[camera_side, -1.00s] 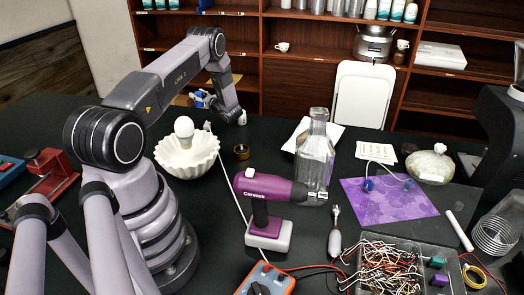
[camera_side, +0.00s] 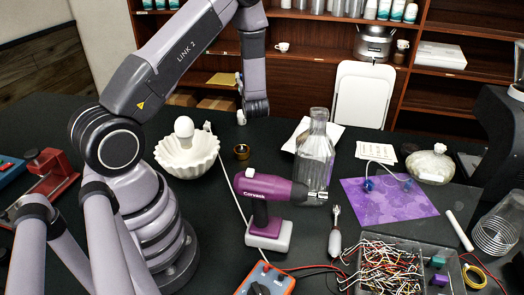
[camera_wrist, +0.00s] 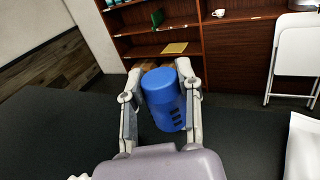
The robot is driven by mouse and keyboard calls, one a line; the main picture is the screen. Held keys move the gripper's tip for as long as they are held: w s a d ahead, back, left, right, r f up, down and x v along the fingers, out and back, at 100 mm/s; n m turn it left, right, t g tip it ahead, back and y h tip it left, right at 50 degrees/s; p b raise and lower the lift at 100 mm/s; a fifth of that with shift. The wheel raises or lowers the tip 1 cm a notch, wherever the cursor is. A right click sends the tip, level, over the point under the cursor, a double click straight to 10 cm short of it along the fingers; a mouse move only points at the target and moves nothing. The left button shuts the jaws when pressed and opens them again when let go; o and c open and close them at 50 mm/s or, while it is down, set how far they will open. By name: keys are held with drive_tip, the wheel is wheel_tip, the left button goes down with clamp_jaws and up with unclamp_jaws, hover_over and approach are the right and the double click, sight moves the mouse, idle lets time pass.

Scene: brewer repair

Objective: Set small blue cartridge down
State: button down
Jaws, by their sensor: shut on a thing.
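The small blue cartridge (camera_wrist: 163,100) fills the middle of the wrist view, a blue cylinder with a rounded top and dark slots on its side. My gripper (camera_wrist: 160,72) is shut on it, with one finger on each side. The cartridge appears held above or over the dark table (camera_wrist: 50,140); I cannot tell the gap under it.
In the side view a white fluted bowl with a bulb (camera_side: 186,160), a small brass cup (camera_side: 241,152), a purple drill (camera_side: 266,196) and a glass bottle (camera_side: 315,160) stand nearby. Shelves (camera_side: 300,60) rise behind.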

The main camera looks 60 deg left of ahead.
drive_tip(key=w+d+r+m+t+h, duration=0.1)
drive_tip(key=d+r+m+t+h, duration=0.2)
drive_tip(key=d, duration=0.6)
drive_tip(key=w+d+r+m+t+h, duration=0.1)
drive_tip(key=d+r+m+t+h, duration=0.2)
drive_tip(key=d, duration=0.6)
drive_tip(key=w+d+r+m+t+h, duration=0.1)
drive_tip(key=d+r+m+t+h, duration=0.2)
drive_tip(key=d, duration=0.7)
drive_tip(key=m+t+h, duration=0.1)
drive_tip(key=h, duration=0.1)
drive_tip(key=shift+w+r+t+h, duration=0.25)
drive_tip(key=shift+w+t+h, duration=0.05)
drive_tip(key=shift+w+t, duration=0.1)
